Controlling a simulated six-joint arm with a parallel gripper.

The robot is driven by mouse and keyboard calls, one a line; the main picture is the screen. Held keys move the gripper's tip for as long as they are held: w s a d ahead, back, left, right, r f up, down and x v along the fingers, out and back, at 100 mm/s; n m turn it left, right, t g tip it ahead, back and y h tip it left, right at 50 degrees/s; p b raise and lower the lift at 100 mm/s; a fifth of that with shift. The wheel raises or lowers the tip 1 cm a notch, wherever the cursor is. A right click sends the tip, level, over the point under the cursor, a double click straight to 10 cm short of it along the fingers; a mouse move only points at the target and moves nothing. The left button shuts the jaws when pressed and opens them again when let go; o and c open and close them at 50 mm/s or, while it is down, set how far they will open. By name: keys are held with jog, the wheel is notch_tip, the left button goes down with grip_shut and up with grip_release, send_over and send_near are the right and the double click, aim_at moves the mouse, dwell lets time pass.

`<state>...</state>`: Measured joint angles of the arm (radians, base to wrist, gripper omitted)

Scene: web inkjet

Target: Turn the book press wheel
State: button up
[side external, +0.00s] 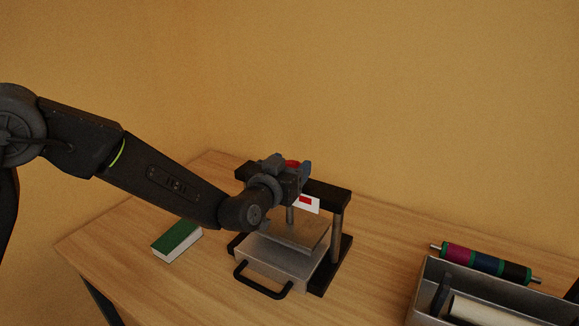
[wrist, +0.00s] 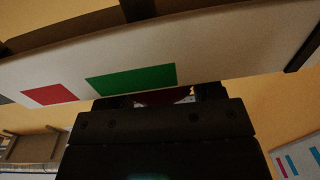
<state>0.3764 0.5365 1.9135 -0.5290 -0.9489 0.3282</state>
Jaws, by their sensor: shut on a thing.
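The book press has a black crossbar (side external: 325,194), metal posts (side external: 337,235), a grey platen (side external: 290,234) and a black base on the table. A small red part (side external: 292,163), apparently the press wheel, shows above the crossbar, mostly hidden by my gripper (side external: 300,170). In the wrist view, my gripper (wrist: 163,100) is shut on a dark red piece (wrist: 160,97), taken to be the wheel. Its rim and full shape are hidden. A white card (side external: 307,204) with a red patch is by the crossbar; a white panel with red and green patches (wrist: 130,78) crosses the wrist view.
A grey metal tray with a black handle (side external: 263,283) sits at the press's front. A green book (side external: 177,240) lies to its left. At right are a coloured roller (side external: 485,262) and a metal bin (side external: 425,290) holding a pale roll. Table between is clear.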

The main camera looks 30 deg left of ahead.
jog(key=n+g+y, duration=0.1)
jog(key=n+y, duration=0.1)
jog(key=y, duration=0.2)
jog(key=n+g+y, duration=0.1)
jog(key=n+y, duration=0.2)
jog(key=y, duration=0.1)
jog(key=shift+d, duration=0.15)
jog(key=n+g+y, duration=0.5)
jog(key=shift+y, duration=0.3)
jog(key=shift+r+n+g, duration=0.1)
jog(key=shift+n+g, duration=0.2)
jog(key=shift+g, duration=0.2)
jog(key=o, duration=0.9)
jog(key=v, duration=1.3)
jog(key=shift+s+d+f, duration=0.2)
jog(key=shift+d+f, duration=0.05)
jog(key=shift+d, duration=0.05)
